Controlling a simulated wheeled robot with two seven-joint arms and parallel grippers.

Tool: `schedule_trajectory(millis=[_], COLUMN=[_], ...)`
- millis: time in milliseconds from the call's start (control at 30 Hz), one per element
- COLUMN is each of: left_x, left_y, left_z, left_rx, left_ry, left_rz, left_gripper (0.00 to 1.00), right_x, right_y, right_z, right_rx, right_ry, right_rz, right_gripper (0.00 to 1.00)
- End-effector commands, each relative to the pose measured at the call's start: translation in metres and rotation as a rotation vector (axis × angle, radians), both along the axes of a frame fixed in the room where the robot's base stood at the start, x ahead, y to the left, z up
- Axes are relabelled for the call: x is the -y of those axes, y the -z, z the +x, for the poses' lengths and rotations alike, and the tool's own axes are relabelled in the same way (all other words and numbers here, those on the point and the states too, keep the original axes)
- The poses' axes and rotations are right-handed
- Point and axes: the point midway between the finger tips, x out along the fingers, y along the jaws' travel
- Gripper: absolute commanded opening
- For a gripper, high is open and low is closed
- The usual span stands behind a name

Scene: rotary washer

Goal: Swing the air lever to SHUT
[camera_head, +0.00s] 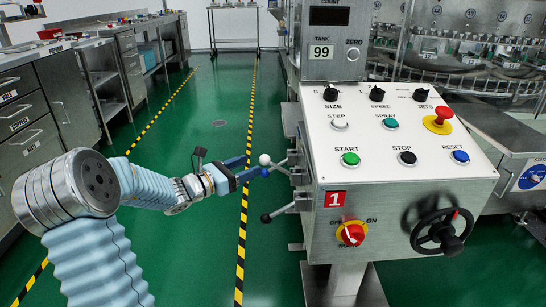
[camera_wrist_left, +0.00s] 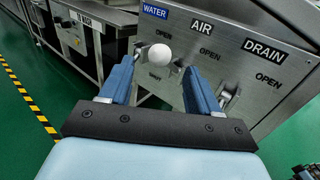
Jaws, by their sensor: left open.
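The control box (camera_head: 400,150) has levers on its left side. In the left wrist view its steel plate is marked WATER (camera_wrist_left: 154,11), AIR (camera_wrist_left: 201,23) and DRAIN (camera_wrist_left: 263,49), each with OPEN below. A white ball knob (camera_wrist_left: 159,53), seemingly the air lever's, sits between the spread fingers of my left gripper (camera_wrist_left: 158,85). The white knob also shows in the head view (camera_head: 265,160), at the tips of my left gripper (camera_head: 257,166). Its rod is mostly hidden. A dark-knobbed lever (camera_head: 266,218) sticks out lower and nearer.
The box's top has buttons, knobs and a red emergency stop (camera_head: 438,120). A black handwheel (camera_head: 440,230) and a red switch (camera_head: 350,233) are on its front. Steel cabinets (camera_head: 40,120) line the left. Green floor between is clear.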

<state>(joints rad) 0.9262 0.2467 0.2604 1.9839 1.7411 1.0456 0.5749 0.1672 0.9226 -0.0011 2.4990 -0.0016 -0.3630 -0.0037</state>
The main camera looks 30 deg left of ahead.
Motion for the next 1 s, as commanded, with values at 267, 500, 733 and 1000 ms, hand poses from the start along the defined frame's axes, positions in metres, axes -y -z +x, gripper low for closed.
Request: schedule_trajectory(millis=[267,500,733,1000], left_x=[0.025,0.035,0.036,0.035], left_y=[0.001,0.000,0.001,0.001], left_z=[0.057,0.080,0.083,0.083], left_rx=[-0.001,-0.001,-0.001,-0.002], left_ry=[0.002,0.000,0.000,0.000], left_rz=[-0.002,0.001,0.002,0.001], left_gripper=[0.62,0.62,0.62,0.33], right_x=[0.000,0.000,0.000,0.000], right_y=[0.000,-0.001,0.000,0.000], right_z=[0.000,0.000,0.000,0.000], right_rx=[0.001,0.000,0.000,0.000], right_ry=[0.000,0.000,0.000,0.000], right_rz=[0.000,0.000,0.000,0.000], right_gripper=[0.43,0.43,0.43,0.43])
